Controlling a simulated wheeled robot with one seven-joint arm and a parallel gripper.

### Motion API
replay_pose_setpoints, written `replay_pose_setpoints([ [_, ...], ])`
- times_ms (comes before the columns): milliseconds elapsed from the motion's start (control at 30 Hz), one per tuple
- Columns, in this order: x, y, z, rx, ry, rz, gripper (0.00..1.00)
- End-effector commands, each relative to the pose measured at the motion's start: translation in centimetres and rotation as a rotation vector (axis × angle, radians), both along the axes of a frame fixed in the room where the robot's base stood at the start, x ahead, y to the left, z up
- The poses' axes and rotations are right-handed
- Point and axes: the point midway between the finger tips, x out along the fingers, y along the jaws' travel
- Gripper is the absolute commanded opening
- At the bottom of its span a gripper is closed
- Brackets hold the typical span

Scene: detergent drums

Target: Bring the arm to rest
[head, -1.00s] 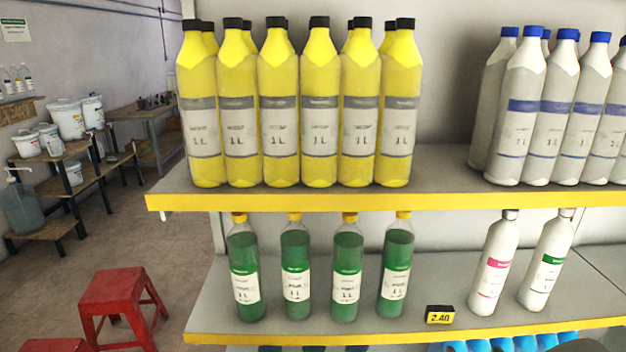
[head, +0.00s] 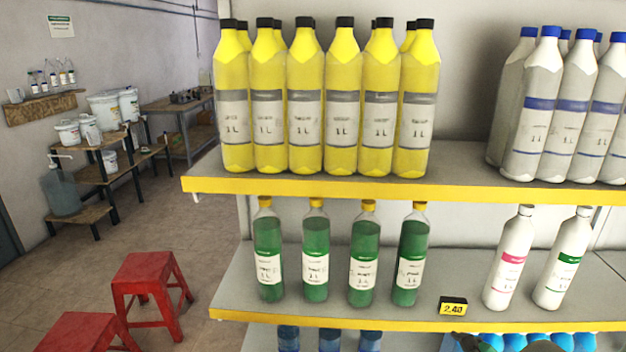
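My arm and gripper do not show clearly in the head view. Small dark shapes at the bottom edge, in front of blue items (head: 495,342), are too cut off to identify. In front of me stands a shelf unit with yellow-edged boards. The upper board (head: 300,187) holds several yellow bottles (head: 341,120) with black caps and white bottles (head: 541,105) with blue caps. The lower board (head: 380,322) holds several green bottles (head: 316,255) and two white bottles (head: 508,262), all upright.
Red stools (head: 148,285) stand on the floor at lower left. Wooden step stands with white buckets (head: 104,108) and a table (head: 180,105) are at the back left. Open floor lies between them and the shelf. A price tag (head: 453,308) sits on the lower board.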

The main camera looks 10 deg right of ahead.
Motion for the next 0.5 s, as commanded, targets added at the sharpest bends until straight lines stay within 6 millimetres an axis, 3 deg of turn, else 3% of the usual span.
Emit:
replay_pose_setpoints([
  [167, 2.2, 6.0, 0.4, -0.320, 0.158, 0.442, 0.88],
  [267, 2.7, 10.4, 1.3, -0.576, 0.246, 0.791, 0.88],
  [500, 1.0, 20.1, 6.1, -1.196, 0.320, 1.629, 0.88],
])
